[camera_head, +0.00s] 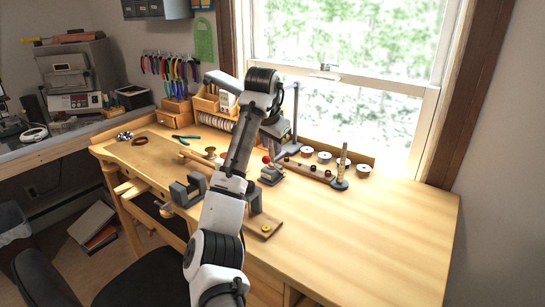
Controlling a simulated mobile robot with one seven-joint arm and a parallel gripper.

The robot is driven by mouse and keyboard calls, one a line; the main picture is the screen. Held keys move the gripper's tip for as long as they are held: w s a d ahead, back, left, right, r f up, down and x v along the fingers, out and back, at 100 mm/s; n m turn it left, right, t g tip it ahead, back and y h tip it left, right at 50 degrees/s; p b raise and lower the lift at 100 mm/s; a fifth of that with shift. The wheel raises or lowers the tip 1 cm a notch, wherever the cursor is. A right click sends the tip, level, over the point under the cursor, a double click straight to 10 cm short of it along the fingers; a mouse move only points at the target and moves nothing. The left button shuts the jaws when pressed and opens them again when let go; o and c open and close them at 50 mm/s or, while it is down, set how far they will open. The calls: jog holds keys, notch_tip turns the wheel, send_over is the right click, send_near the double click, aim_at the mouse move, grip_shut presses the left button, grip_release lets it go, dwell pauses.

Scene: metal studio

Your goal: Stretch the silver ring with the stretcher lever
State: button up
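My arm rises from the bottom of the head view, bends at the top and comes back down over the bench. My gripper (276,134) seems to be at its lower end, above a small grey device with a red ball knob. Its fingers are too small and dark to tell open from shut. The device (271,175) stands on the bench; the red knob (266,159) may belong to the stretcher lever, but I cannot be sure. I cannot make out a silver ring; it may be hidden behind my arm or too small.
A board with a brass-coloured piece (266,228) lies nearer. Blue-handled pliers (185,138) lie left. The bench's right side (390,240) is clear.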

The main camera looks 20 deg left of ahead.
jog(key=v, duration=0.8)
jog(key=shift+b, duration=0.4)
jog(key=shift+r, duration=0.15)
jog(key=shift+c, duration=0.3)
